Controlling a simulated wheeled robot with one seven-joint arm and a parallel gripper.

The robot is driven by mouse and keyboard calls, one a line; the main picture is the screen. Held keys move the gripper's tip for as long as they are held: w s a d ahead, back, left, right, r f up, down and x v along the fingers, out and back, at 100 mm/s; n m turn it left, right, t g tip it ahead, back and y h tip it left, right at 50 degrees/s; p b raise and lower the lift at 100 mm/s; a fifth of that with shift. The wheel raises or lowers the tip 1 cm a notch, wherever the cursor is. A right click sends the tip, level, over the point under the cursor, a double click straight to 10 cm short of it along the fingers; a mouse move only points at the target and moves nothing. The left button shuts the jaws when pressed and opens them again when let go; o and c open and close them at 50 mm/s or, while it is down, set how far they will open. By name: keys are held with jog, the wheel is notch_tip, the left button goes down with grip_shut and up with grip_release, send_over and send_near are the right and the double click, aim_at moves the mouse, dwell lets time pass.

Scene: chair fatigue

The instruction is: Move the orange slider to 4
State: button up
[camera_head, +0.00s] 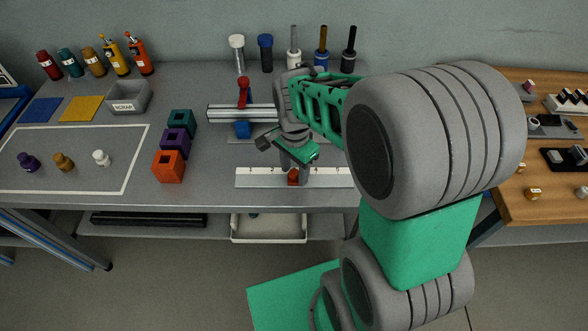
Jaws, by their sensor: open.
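The orange slider (293,176) sits on a long pale scale bar (262,178) near the front edge of the grey workbench. A small dark mark shows on the bar left of the slider; the other scale numbers cannot be read, and my arm covers the bar's right end. My gripper (296,170) is open and points down just above and around the slider. I cannot tell whether its fingers touch the slider. The gripper's body hides part of the area behind it.
Behind the bar are a metal rail (228,113) with a red handle (244,92) and a blue block (242,129). Orange, purple and green blocks (168,167) stand to the left. The bench around the bar's left end is clear.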

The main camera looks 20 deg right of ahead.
grip_shut()
dwell(0.5)
dwell(0.9)
